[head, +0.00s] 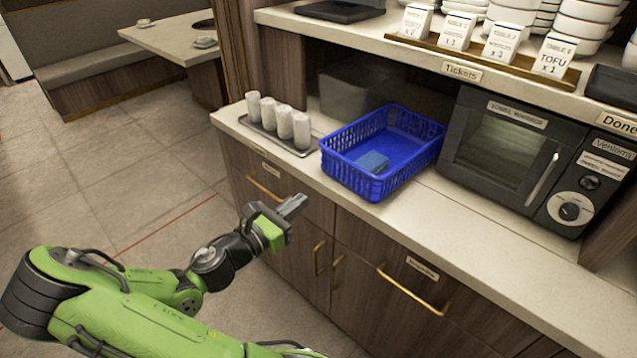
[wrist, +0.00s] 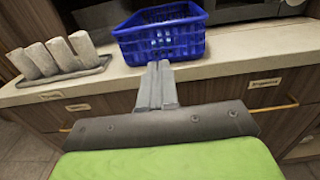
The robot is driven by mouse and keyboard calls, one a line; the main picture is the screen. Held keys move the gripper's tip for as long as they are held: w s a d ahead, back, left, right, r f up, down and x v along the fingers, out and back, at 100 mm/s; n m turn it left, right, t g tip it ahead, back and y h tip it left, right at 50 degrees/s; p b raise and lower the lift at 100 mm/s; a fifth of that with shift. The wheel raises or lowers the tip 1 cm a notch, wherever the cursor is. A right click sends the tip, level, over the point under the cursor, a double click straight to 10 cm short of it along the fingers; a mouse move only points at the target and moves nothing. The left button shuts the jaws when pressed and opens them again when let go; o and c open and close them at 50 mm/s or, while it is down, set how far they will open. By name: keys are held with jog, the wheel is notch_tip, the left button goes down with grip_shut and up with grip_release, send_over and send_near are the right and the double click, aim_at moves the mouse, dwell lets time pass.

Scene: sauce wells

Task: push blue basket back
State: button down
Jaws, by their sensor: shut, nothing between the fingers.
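The blue basket (head: 372,178) is a plastic crate with slotted walls on the pale counter, its near corner close to the counter's front edge. My gripper (head: 294,205) is shut and empty, in front of the counter and apart from the basket.
A tray of several rolled white towels (head: 280,118) stands left of the basket. A dark microwave-like oven (head: 508,150) stands to its right. A shelf with tickets and bowls (head: 440,62) overhangs the back. Drawers with brass handles (head: 412,292) line the front.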

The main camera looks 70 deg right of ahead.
aim_at(348, 167)
jog(key=b+x, duration=0.3)
jog(key=x, duration=1.1)
jog(key=shift+s, duration=0.1)
